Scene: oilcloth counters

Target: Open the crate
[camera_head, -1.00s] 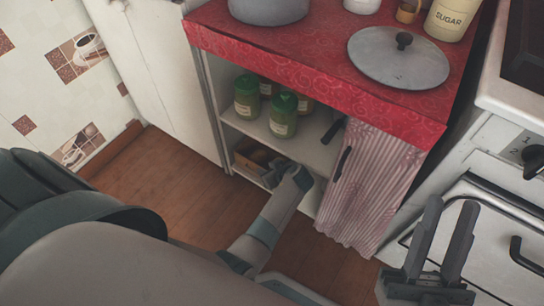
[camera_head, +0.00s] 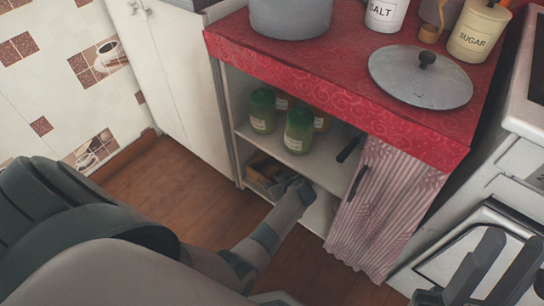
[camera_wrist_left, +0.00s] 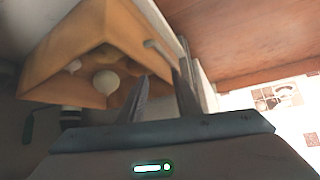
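The crate (camera_head: 264,167) is a small open-topped brown wooden box on the lower shelf of the red-topped counter. In the left wrist view the crate (camera_wrist_left: 92,38) is large at upper left, with several pale round things inside. My left gripper (camera_head: 296,186) is at the crate's right front side. My right gripper (camera_head: 513,240) is open and empty at lower right.
A striped curtain (camera_head: 375,215) hangs to the right. On the counter are a pot (camera_head: 290,16), a lid (camera_head: 420,80) and canisters (camera_head: 480,30). A white stove (camera_head: 480,235) stands at right.

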